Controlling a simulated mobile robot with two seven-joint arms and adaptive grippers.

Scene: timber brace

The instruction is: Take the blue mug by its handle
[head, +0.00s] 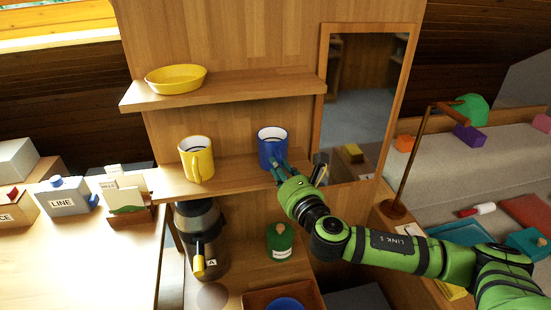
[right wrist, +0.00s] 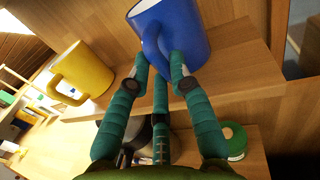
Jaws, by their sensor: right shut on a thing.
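The blue mug (head: 272,146) stands upright on the middle wooden shelf in the head view. It fills the upper middle of the right wrist view (right wrist: 181,30), with its handle (right wrist: 152,50) facing my gripper. My right gripper (head: 282,174) reaches in from the right in front of the mug. In the right wrist view its teal fingers (right wrist: 160,72) are closed around the handle at the mug's front. The fingertips partly hide the handle. My left gripper is in neither view.
A yellow mug (head: 197,158) stands left on the same shelf (head: 232,172). A yellow bowl (head: 176,79) sits on the shelf above. A mirror (head: 362,100) is to the right. A dark coffee pot (head: 200,225) and a green container (head: 280,241) are below.

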